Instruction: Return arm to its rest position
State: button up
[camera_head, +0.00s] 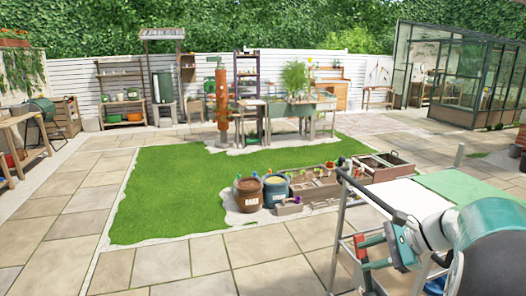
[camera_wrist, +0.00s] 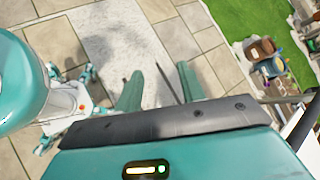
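My arm (camera_head: 430,235) fills the lower right of the head view, its teal and white links beside a metal-framed stand. I cannot make out the fingertips clearly there. In the wrist view my gripper (camera_wrist: 160,78) points down toward the ground. Its two teal fingers stand apart with bare paving showing between them. Nothing shows between the fingers, so it is open and empty. Parts of my own white and teal body show at the left of the wrist view.
A stand with a white top and green mat (camera_head: 462,187) is close by my arm. A brown pot (camera_head: 248,200) and a dark blue pot (camera_head: 276,198) stand by low planter boxes (camera_head: 318,192) on the lawn's edge. The lawn (camera_head: 175,190) and left paving are open.

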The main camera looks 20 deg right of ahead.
jog(key=s+a+n+h, duration=0.3)
jog(key=s+a+n, duration=0.3)
jog(key=a+n, duration=0.4)
jog(key=s+a+r+n+g+h, duration=0.1)
jog(key=s+a+n+h, duration=0.3)
jog(key=a+n, duration=0.5)
jog(key=s+a, duration=0.2)
jog(key=a, duration=0.3)
jog(key=shift+s+a+n+h, duration=0.2)
jog(key=shift+s+n+h, duration=0.1)
jog(key=shift+s+n, duration=0.1)
jog(key=shift+d, duration=0.2)
